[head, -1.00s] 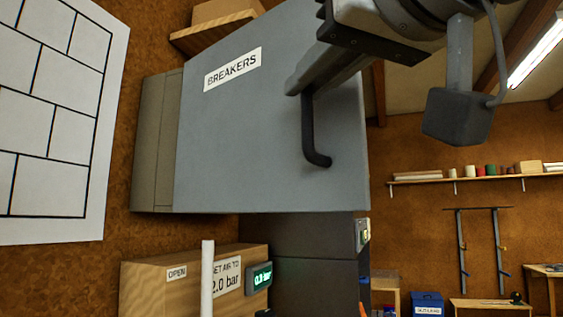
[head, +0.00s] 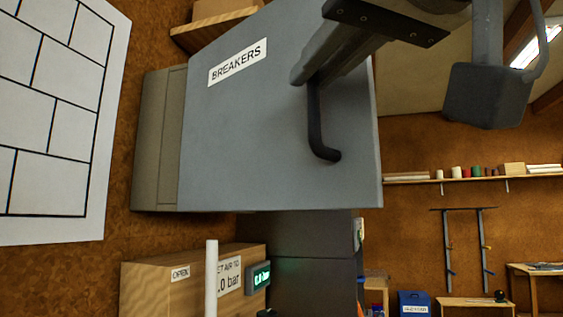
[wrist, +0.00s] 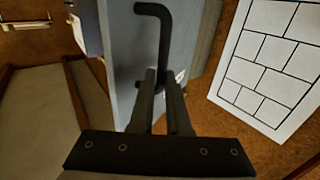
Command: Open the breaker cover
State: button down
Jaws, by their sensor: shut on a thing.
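My gripper (head: 308,80) comes in from the top right and is shut on the handle's upper part. In the wrist view the handle (wrist: 166,35) passes between the fingertips of my gripper (wrist: 163,78), and the cover (wrist: 122,60) lies behind it. The inside of the housing is hidden.
A wooden box (head: 150,289) with an OPEN label, a white post (head: 211,280) and a green display (head: 259,278) are below the cover. A dark cabinet (head: 300,250) stands under it. A white panel drawing (head: 60,120) hangs at left. The room at right is open.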

jog(key=c, duration=1.3)
grip_release()
jog(key=shift+w+a+f, duration=0.2)
jog(key=shift+w+f, duration=0.05)
jog(key=shift+f, duration=0.15)
jog(key=o, duration=0.4)
jog(key=shift+w+a+r, duration=0.1)
jog(key=shift+w+a, duration=0.05)
jog(key=shift+w, duration=0.1)
jog(key=v, duration=1.8)
jog(key=shift+r, duration=0.1)
